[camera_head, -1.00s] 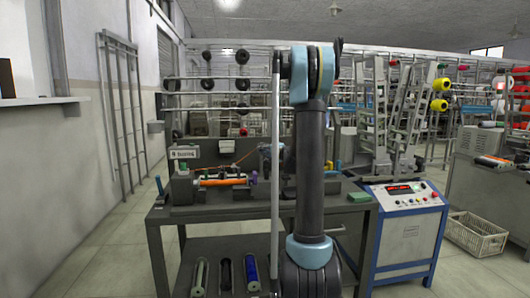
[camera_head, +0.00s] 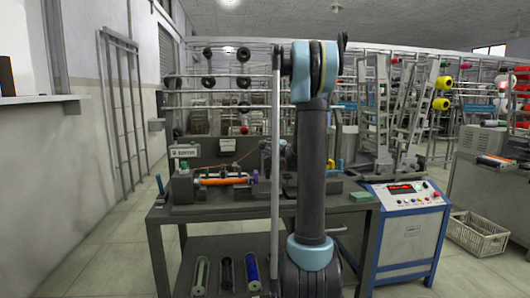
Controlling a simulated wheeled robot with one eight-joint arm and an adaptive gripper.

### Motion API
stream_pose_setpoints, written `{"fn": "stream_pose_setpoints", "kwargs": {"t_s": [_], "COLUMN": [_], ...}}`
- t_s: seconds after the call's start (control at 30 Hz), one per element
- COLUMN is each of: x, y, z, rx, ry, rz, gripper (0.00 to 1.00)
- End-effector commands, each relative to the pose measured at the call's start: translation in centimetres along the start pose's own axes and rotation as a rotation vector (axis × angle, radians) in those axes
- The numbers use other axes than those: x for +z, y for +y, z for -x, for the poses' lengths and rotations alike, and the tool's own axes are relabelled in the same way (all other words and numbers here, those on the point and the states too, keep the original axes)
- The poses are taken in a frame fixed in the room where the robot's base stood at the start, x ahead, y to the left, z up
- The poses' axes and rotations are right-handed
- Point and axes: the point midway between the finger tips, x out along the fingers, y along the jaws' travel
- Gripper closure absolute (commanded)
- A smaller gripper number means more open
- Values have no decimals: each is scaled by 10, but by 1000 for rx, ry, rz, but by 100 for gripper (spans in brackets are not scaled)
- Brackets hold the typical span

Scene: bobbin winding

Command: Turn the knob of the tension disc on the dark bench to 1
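The dark bench (camera_head: 215,214) stands in front of me with a winding device on it. An orange bobbin (camera_head: 222,181) lies level in the device at the left. An orange thread (camera_head: 240,159) runs up and to the right from there towards the part hidden by my arm. I cannot make out the tension disc, its knob or its marks; my upright arm and a pale pole cover that part of the bench. My gripper (camera_head: 284,158) seems to show only as a small dark shape beside my arm, above the bench. Its fingers cannot be told apart.
A white and blue control cabinet (camera_head: 406,230) with a red display stands right of the bench. A green block (camera_head: 361,197) lies near the bench's right edge. Several spools (camera_head: 225,272) lie on the lower shelf.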

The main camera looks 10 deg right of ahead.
Motion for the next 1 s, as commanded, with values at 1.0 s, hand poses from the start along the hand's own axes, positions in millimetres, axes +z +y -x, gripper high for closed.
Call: {"fn": "stream_pose_setpoints", "kwargs": {"t_s": [1.0], "x": [2], "y": [4], "z": [54], "rx": [0], "ry": [-2], "rz": [-1], "gripper": [72]}}
